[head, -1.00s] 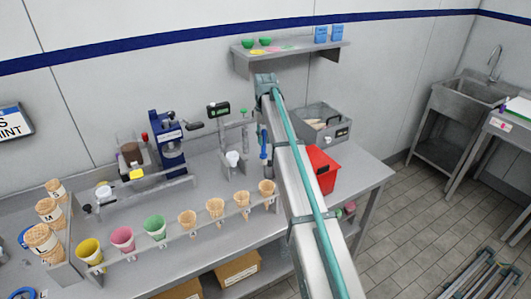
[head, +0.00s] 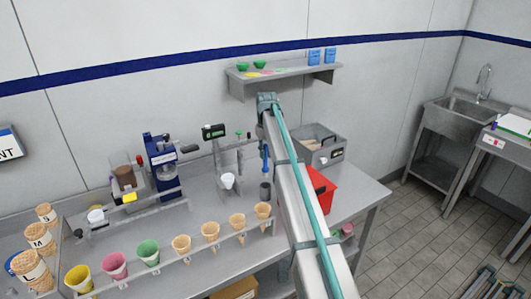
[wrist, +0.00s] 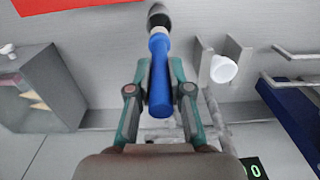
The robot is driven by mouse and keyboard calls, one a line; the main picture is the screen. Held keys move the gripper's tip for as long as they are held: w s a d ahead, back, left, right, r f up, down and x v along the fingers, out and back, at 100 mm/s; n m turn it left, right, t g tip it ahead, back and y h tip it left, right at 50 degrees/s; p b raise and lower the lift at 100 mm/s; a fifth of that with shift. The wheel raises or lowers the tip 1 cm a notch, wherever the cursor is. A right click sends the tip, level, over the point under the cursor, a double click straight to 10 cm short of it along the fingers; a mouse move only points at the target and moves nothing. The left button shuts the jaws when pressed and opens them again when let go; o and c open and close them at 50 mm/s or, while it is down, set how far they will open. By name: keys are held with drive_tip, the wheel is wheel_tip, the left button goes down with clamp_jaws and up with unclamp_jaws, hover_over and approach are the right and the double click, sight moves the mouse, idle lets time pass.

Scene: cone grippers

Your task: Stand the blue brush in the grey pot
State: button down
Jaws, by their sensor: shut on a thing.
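The blue brush (head: 265,158) is upright in the head view, just above or at the mouth of the dark grey pot (head: 265,191). In the wrist view my gripper (wrist: 160,62) is shut on the blue handle (wrist: 160,85), with one finger on each side. A dark end shows at the top of the wrist view beyond the handle. I cannot tell whether the brush's lower end is inside the pot or just over it. In the head view my arm hides most of my gripper.
A red box (head: 320,188) and a grey bin (head: 325,148) stand right of the pot, behind my arm. A rack of cones (head: 210,230) runs in front. A white cup (head: 228,181) in a stand is left of the pot. A wall shelf (head: 285,74) is above.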

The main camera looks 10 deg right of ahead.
sight(266, 145)
drive_tip(key=shift+f+b, duration=1.15)
drive_tip(key=shift+f, duration=3.25)
drive_tip(key=c, duration=1)
unclamp_jaws()
wheel_tip(266, 145, up, 12)
drive_tip(key=shift+d, duration=0.1)
